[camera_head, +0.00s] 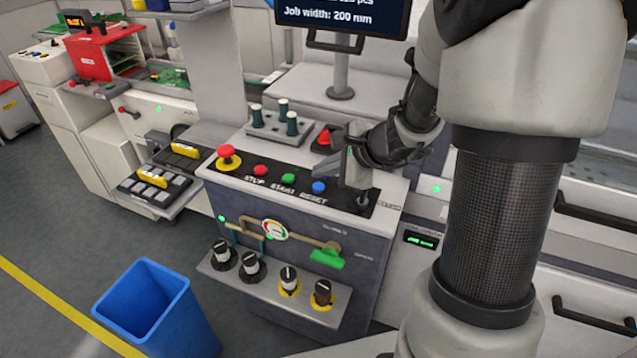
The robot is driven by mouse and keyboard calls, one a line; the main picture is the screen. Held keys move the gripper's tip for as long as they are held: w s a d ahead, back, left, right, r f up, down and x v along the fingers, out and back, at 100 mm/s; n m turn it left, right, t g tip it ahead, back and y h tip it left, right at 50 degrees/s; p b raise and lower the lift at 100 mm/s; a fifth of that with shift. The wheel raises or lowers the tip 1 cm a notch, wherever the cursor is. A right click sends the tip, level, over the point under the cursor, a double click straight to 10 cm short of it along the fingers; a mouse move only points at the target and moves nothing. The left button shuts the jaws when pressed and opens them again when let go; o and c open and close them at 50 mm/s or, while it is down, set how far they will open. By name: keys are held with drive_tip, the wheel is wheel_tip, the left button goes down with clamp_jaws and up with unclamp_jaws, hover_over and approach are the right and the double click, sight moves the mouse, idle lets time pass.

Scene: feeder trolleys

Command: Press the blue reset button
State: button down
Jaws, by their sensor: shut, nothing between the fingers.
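The blue reset button (319,187) is on the black strip of the control panel (278,182), above the printed word RESET. It is the rightmost of a row with a red button (260,170) marked STOP and a green button (288,179) marked START. A red mushroom button on a yellow base (228,156) stands at the panel's left end. My gripper (350,178) is shut and empty, just right of the blue button and over the panel's right part. The blue button is in plain sight, and the gripper appears apart from it. The exact height of the fingertips is hard to judge.
A small lever (363,199) stands on the panel's right end. A pipe with a green handle (327,259) and several knobs sit below. A blue bin (155,306) stands left.

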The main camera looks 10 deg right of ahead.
sight(322, 188)
drive_tip(key=shift+r+p, duration=1.25)
drive_tip(key=shift+r, duration=0.75)
drive_tip(key=s+a+r+n+g+p, duration=0.2)
drive_tip(key=s+a+r+n+p, duration=0.4)
drive_tip(key=s+r+n, duration=0.65)
drive_tip(key=s+d+r+n+h+p, duration=0.2)
drive_tip(key=s+d+r+n+h, duration=0.3)
drive_tip(key=s+r+n, duration=0.2)
drive_tip(key=s+r, duration=0.2)
drive_tip(key=s, duration=0.2)
drive_tip(key=shift+s+r+p, duration=0.25)
drive_tip(key=shift+r+p, duration=0.1)
drive_tip(key=shift+p, duration=0.05)
drive_tip(key=shift+d+n, duration=0.1)
drive_tip(key=shift+n, duration=0.15)
